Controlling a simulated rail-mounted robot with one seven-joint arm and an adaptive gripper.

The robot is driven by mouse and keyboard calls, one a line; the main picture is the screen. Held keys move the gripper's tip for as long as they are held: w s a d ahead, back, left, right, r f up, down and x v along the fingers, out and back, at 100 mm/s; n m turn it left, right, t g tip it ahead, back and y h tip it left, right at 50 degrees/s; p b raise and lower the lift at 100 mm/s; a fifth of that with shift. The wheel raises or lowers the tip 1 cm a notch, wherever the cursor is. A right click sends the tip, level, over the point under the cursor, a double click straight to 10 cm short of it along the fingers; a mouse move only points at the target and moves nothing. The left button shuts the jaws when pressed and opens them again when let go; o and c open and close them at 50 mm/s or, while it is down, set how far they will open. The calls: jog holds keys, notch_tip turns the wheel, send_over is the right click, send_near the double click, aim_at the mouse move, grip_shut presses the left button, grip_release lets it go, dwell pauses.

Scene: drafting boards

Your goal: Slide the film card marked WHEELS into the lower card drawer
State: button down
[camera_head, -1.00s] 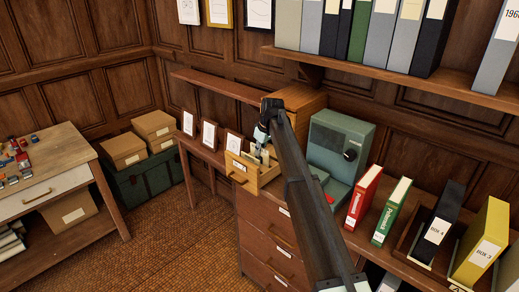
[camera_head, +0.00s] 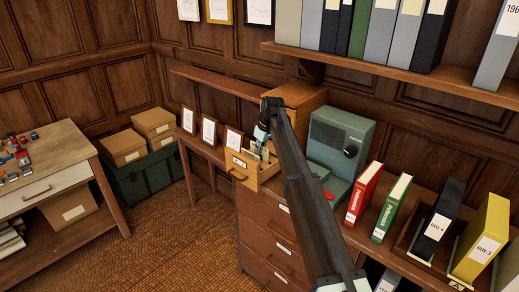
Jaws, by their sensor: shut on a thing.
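A wooden card cabinet (camera_head: 305,97) stands on the chest, partly hidden behind my arm. A light wooden drawer (camera_head: 243,172) with a label and a handle is pulled out of it towards the left. Pale upright cards show inside the drawer. My gripper (camera_head: 263,150) points down at the open drawer, its fingers at or just above the cards. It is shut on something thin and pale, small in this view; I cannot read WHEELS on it. I cannot tell whether the held card is inside the drawer or above it.
A green-grey machine (camera_head: 338,143) stands close to the right of my arm. Red (camera_head: 364,195) and green (camera_head: 391,208) binders stand further right. Small framed cards (camera_head: 209,130) stand on a side table behind the drawer. A shelf of folders (camera_head: 370,57) overhangs the back.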

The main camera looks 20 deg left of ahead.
jog(key=shift+f, duration=0.35)
jog(key=c, duration=1.2)
grip_release()
jog(key=shift+r, duration=0.15)
jog(key=v, duration=1.1)
jog(key=shift+d+r, duration=0.15)
jog(key=shift+r, duration=0.2)
jog(key=shift+s, duration=0.1)
